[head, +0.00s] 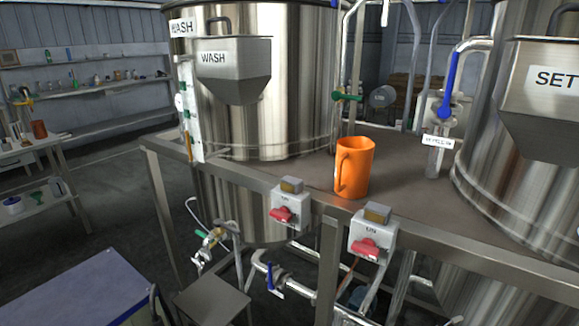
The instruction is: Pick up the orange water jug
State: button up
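The orange water jug (358,168) stands upright on the brown deck (308,177) between two large steel tanks. Its handle is on the left side in the head view, and its top opening faces up. Nothing touches it from above. My gripper is not visible in the head view.
The WASH tank (270,90) rises left of the jug and the SET tank (490,150) rises right. A metal rail (330,208) with two red-switch boxes (372,235) runs in front. A blue-topped table (75,285) is at lower left. Shelves line the back left wall.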

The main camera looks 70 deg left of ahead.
aim_at(353, 154)
jog(key=u, duration=2.2)
jog(key=i+j+z, duration=0.35)
jog(key=j, duration=0.3)
jog(key=i+j+z, duration=0.2)
jog(key=j, duration=0.2)
jog(key=i+j+z, duration=0.2)
jog(key=j, duration=0.15)
jog(key=j+z, duration=0.15)
jog(key=j, duration=0.25)
